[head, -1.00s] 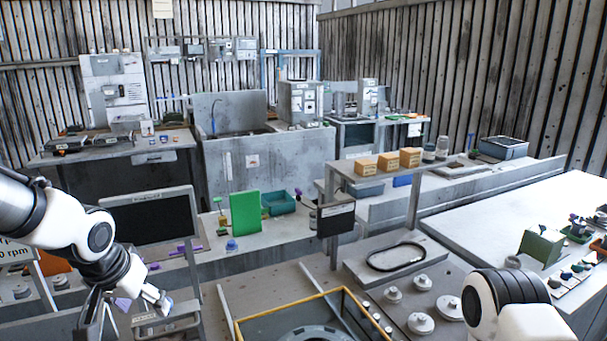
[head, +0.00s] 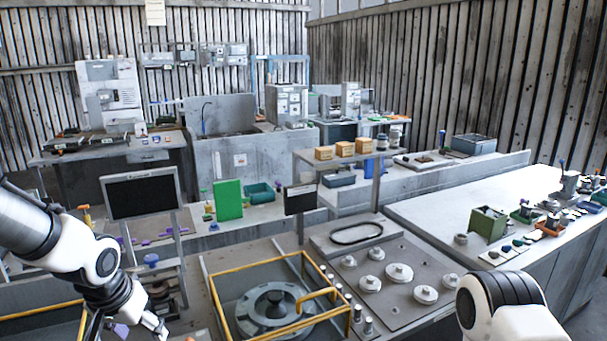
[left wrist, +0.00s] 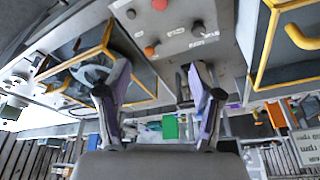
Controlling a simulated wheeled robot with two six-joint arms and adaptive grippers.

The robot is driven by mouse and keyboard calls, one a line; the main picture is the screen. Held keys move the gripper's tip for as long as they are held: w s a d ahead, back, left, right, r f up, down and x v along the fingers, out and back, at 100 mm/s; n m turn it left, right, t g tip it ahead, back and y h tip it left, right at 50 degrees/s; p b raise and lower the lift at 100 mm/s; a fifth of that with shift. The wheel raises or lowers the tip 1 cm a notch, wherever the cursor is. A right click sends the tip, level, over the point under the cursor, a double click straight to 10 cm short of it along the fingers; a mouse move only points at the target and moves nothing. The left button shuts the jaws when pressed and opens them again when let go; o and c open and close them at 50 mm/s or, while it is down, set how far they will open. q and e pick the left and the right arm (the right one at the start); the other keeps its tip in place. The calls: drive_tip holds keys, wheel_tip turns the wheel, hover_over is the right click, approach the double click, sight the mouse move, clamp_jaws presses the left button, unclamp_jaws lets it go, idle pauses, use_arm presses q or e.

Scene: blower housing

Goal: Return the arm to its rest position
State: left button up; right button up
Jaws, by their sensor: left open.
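My left arm comes in from the left in the head view. Its gripper (head: 128,332) is low at the left, partly cut off by the bottom edge. In the left wrist view the two fingers of this gripper (left wrist: 158,85) stand wide apart with purple pads, and nothing is between them. Beyond the fingers is a grey control panel (left wrist: 205,15) with a red button and dark knobs. A white and black link of my right arm shows at the lower right of the head view; its gripper is out of view.
A yellow-railed housing bay (head: 227,318) holds a round grey housing (head: 272,306). To its right a grey plate carries white round knobs (head: 399,273) and a black ring (head: 356,233). A screen on a stand (head: 140,195) rises behind my left arm. The right-hand white bench (head: 440,208) has clear room.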

use_arm(q)
drive_tip(key=s+d+f+g+b, duration=0.1)
drive_tip(key=s+f+g, duration=0.1)
drive_tip(key=s+f, duration=0.5)
drive_tip(key=s+f+g+b, duration=0.1)
drive_tip(key=s+f+g, duration=0.1)
drive_tip(key=f, duration=0.8)
drive_tip(key=s+d+f+g+b, duration=0.1)
drive_tip(key=s+f+g, duration=0.1)
drive_tip(key=s+f, duration=0.5)
drive_tip(key=s+d+f+g+b, duration=0.1)
drive_tip(key=s+d+f+b, duration=0.1)
drive_tip(key=s+f, duration=1.2)
drive_tip(key=w+t, duration=0.1)
drive_tip(key=w+f+t, duration=0.1)
drive_tip(key=w, duration=0.1)
drive_tip(key=w+a+t, duration=0.1)
drive_tip(key=w, duration=0.1)
drive_tip(key=shift+w+f+n+t, duration=0.15)
drive_tip(key=shift+w+n+t, duration=0.1)
drive_tip(key=shift+n+t, duration=0.05)
use_arm(e)
drive_tip(key=f, duration=0.5)
drive_tip(key=shift+w+f, duration=0.2)
drive_tip(key=shift+f, duration=0.05)
drive_tip(key=shift+a, duration=0.1)
